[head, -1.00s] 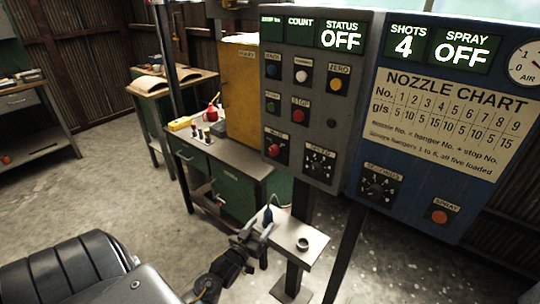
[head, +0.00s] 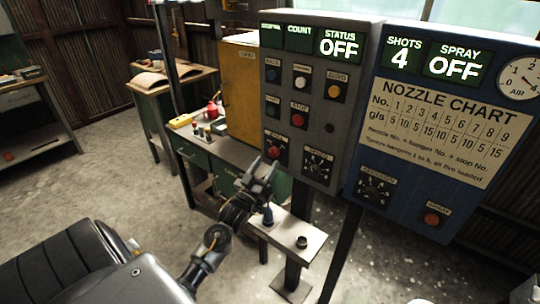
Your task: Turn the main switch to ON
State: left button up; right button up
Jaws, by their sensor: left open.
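The knob's lower part is close behind the fingertips. My right gripper is not in view.
A speed dial (head: 317,166) sits right of the red knob, with red stop button (head: 299,120) above. The blue panel (head: 430,130) stands at right, reading SHOTS 4, SPRAY OFF. A small shelf (head: 300,238) below holds a blue-tipped item (head: 268,217) and a ring (head: 302,242).

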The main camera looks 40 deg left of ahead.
aim_at(272, 154)
pick_arm(q)
jog(key=shift+p+x, duration=0.35)
jog(key=shift+x, duration=1.35)
jog(key=c, duration=1)
jog(key=shift+o, duration=0.2)
